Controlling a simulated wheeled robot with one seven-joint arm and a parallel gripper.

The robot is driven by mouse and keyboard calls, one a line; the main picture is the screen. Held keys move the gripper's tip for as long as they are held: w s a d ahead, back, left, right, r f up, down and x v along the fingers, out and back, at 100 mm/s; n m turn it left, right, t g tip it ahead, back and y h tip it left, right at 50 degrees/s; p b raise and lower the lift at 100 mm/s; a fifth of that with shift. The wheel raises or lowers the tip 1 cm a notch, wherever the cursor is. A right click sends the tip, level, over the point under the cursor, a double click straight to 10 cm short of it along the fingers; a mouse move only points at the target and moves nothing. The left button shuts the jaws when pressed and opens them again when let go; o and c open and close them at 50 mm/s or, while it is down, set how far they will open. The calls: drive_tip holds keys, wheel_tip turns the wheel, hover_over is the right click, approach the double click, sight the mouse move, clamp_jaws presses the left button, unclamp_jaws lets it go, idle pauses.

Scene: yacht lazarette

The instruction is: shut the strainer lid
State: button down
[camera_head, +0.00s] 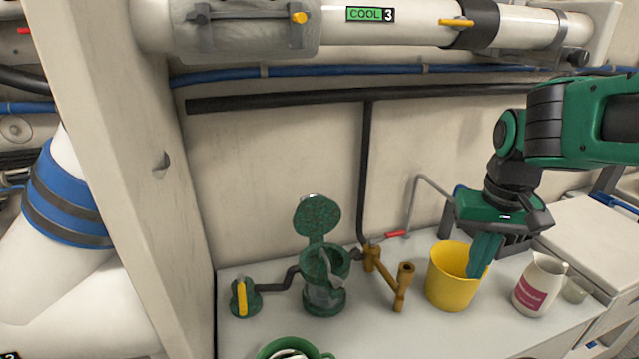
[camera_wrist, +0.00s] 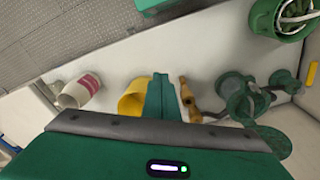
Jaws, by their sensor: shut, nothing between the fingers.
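The strainer is a green pot with a clear lower body (camera_head: 323,290), standing on the pale counter left of centre in the head view. Its round green lid (camera_head: 317,217) stands up, open, at the back of the rim. In the wrist view the strainer (camera_wrist: 238,100) is right of centre, with the lid (camera_wrist: 270,140) below it. My gripper (camera_head: 477,272) is shut and empty. It points down at the yellow bucket, to the right of the strainer and well apart from it. The fingers also show in the wrist view (camera_wrist: 160,85).
A yellow bucket (camera_head: 452,290) stands by my fingers. A brass pipe fitting with a red-handled valve (camera_head: 400,285) stands between bucket and strainer. A white jug (camera_head: 538,284) is at right. A yellow-handled valve (camera_head: 242,297) is left of the strainer; a green container (camera_head: 290,349) is in front.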

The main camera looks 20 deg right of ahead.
drive_tip(key=w+a+r+n+t, duration=0.1)
drive_tip(key=w+a+r, duration=0.15)
drive_tip(key=w, duration=0.45)
drive_tip(key=w+a+r+n+t, duration=0.1)
drive_tip(key=w+a+r, duration=0.15)
drive_tip(key=w, duration=0.45)
drive_tip(key=w+a+r+n+t, duration=0.1)
drive_tip(key=w+a+r+n, duration=0.15)
drive_tip(key=w+a, duration=0.45)
drive_tip(key=w+a+r+n+t, duration=0.1)
drive_tip(key=w+a+r, duration=0.2)
drive_tip(key=w+a, duration=0.5)
drive_tip(key=x, duration=0.9)
drive_tip(key=shift+w+r, duration=0.1)
drive_tip(key=shift+w, duration=0.05)
drive_tip(key=shift+d, duration=0.1)
drive_tip(key=shift+t, duration=0.3)
